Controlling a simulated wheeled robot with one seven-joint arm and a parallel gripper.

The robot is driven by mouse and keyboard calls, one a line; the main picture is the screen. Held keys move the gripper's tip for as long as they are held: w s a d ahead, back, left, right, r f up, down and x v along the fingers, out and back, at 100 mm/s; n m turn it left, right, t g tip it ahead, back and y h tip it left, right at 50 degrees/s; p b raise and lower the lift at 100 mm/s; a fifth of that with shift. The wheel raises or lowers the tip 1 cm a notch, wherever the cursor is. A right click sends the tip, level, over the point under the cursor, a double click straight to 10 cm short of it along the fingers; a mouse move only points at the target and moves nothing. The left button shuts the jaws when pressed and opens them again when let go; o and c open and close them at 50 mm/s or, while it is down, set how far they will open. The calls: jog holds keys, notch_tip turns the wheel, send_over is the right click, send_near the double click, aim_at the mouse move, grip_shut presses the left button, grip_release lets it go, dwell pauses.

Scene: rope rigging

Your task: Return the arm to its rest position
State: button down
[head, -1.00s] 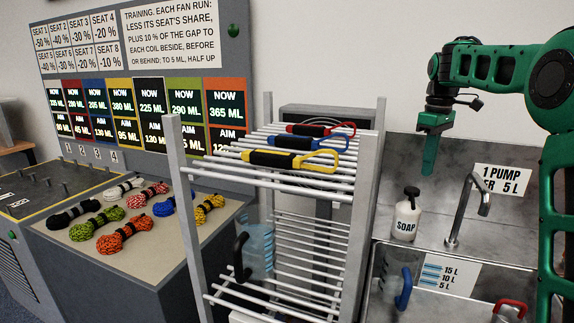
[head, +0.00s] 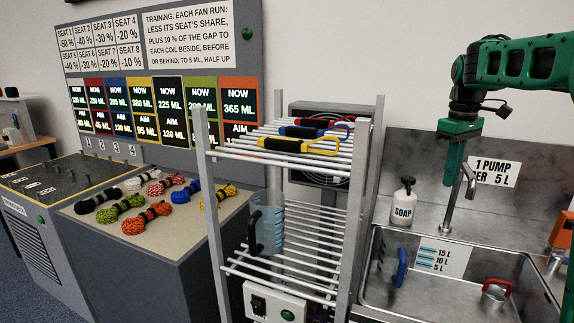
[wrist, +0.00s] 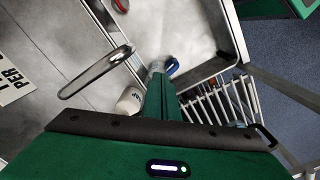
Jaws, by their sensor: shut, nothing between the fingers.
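My gripper (head: 451,178) is a green one on my green and black arm at the right of the head view. It points down in front of the sink's back wall, beside the tap (head: 459,194), with its fingers together and nothing between them. In the wrist view my fingers (wrist: 161,95) are also together over the sink area. The arm is bent, with its upper link reaching in from the right edge.
A sink (head: 450,300) holds a blue-handled jug and a red-handled item. A soap bottle (head: 404,204) stands left of the tap. A rack (head: 354,210) carries carabiners on top and a jug (head: 268,232) below. Rope coils (head: 146,219) lie on a bench at left.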

jog(key=s+f+m, duration=0.4)
jog(key=s+f, duration=0.1)
jog(key=s, duration=0.7)
jog(key=s+f+m, duration=0.4)
jog(key=s+f, duration=0.1)
jog(key=s, duration=0.8)
jog(key=s+a+f+m, duration=0.1)
jog(key=s+f+m, duration=0.3)
jog(key=s, duration=0.8)
jog(key=shift+s+f, duration=0.3)
jog(key=shift+f, duration=0.6)
